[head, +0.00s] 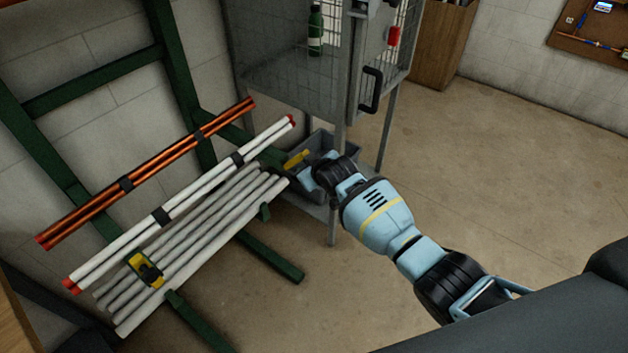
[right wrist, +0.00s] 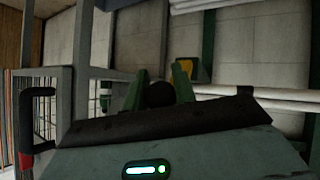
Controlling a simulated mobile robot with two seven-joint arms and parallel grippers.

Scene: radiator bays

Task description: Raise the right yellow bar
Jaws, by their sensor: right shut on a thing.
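The right yellow bar (head: 297,159) shows at the right end of the pipe rack, in front of the grey bin. My right gripper (head: 309,176) is at it, shut on it; the fingers partly hide it. In the right wrist view my right gripper (right wrist: 157,90) has a dark round part between its fingers, and a yellow piece of the bar (right wrist: 197,70) shows just beyond. Another yellow bar (head: 146,269) with a black middle lies across the grey pipes at the left end. My left gripper is not in view.
White pipes (head: 200,190) with red ends, grey pipes (head: 190,245) and copper pipes (head: 150,172) lie on the green rack. A wire-mesh cabinet (head: 290,85) stands behind the gripper, with a grey bin (head: 318,146) under it. The floor at right is clear.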

